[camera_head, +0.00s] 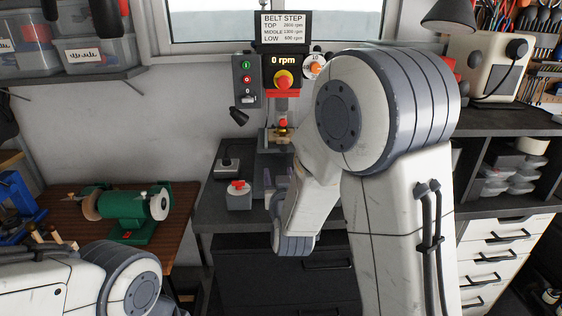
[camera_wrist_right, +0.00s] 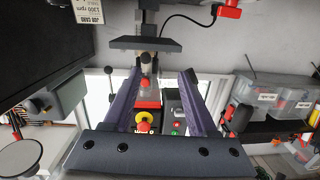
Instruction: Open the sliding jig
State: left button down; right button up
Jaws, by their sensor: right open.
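A drill press with a display reading 0 rpm (camera_head: 284,61) stands at the back of the dark bench. In the right wrist view, which is upside down, the press's grey table (camera_wrist_right: 145,45) lies beyond the fingertips. My right gripper (camera_head: 275,187) is in front of and below the press table. Its two purple fingers (camera_wrist_right: 161,73) are spread with nothing between them. My left gripper is out of view.
A grey box with a red knob (camera_head: 238,196) and a small dark box (camera_head: 227,168) stand on the bench, left of my right gripper. A green bench grinder (camera_head: 128,205) is on the wooden table at left. Drawers (camera_head: 495,262) stand at right.

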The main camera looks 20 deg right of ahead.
aim_at(284, 149)
jog(key=shift+m+t+h, duration=0.3)
jog(key=shift+t+h, duration=0.1)
jog(key=shift+h, duration=0.3)
jog(key=p+x, duration=0.1)
jog(key=x, duration=0.2)
jog(key=d+p+x, duration=0.1)
jog(key=x, duration=0.2)
jog(key=d+x, duration=0.1)
jog(key=x, duration=0.3)
jog(key=shift+s+r+p, duration=0.3)
jog(key=shift+r+p, duration=0.1)
jog(key=shift+w+d+f, duration=0.1)
jog(key=shift+w+d, duration=0.05)
jog(key=shift+w, duration=0.4)
grip_shut()
